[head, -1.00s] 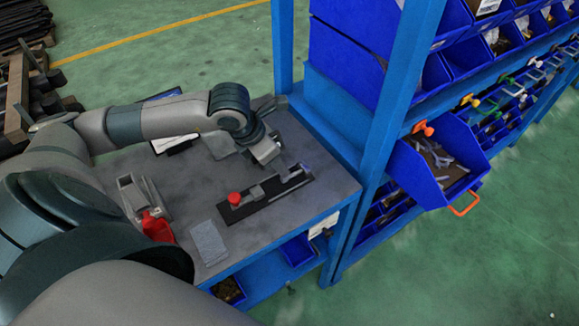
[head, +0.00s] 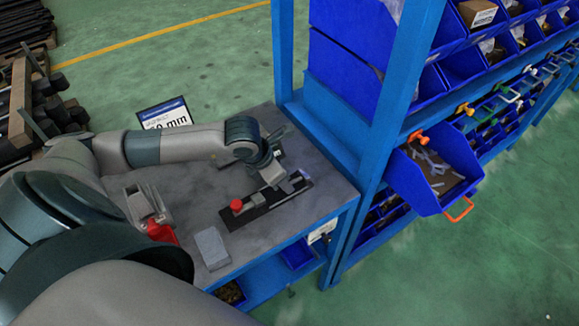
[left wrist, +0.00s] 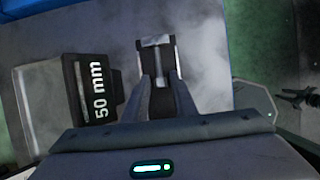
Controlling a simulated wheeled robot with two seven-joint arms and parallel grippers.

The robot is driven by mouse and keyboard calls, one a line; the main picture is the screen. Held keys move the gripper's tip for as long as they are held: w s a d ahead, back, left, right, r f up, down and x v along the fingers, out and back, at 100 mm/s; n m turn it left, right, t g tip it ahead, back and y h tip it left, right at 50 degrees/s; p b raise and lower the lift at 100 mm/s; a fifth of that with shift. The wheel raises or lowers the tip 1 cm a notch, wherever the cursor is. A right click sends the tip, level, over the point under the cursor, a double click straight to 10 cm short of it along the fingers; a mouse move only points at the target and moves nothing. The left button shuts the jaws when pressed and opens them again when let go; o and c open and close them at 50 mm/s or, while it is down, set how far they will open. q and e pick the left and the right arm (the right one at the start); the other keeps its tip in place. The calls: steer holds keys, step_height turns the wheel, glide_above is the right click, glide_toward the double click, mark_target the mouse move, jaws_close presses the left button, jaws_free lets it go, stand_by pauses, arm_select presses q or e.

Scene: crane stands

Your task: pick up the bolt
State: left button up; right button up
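The bolt (left wrist: 156,43) shows in the left wrist view as a pale T-shaped piece, its head across the far end and its shank running back toward my fingers. It lies on a narrow black fixture (left wrist: 171,45). My left gripper (left wrist: 160,78) is open, with one finger on each side of the shank's line; contact cannot be told. In the head view my left gripper (head: 272,176) is over the far part of the black fixture (head: 265,209), which has a red knob (head: 237,206). The gripper largely hides the bolt there. My right gripper is not in view.
A dark plate marked 50 mm (left wrist: 98,88) lies left in the wrist view. A display (head: 165,115) stands at the table's back edge. A grey block (head: 212,247) and a red item (head: 161,231) are nearby. A blue rack post (head: 380,150) and bins (head: 435,190) stand right.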

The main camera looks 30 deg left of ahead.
arm_select(q)
jaws_close()
steer(key=shift+r, duration=0.15)
steer(key=shift+r+p, duration=0.3)
steer(key=shift+r, duration=0.25)
steer(key=r, duration=0.2)
steer(key=r+p, duration=0.1)
steer(key=shift+w+d+r, duration=0.15)
steer(key=shift+w, duration=0.15)
steer(key=w+d+r, duration=0.4)
steer(key=w+r, duration=0.2)
steer(key=w, duration=0.4)
steer(key=shift+w+r+p, duration=0.15)
steer(key=shift+r+p, duration=0.05)
steer(key=shift+p, duration=0.15)
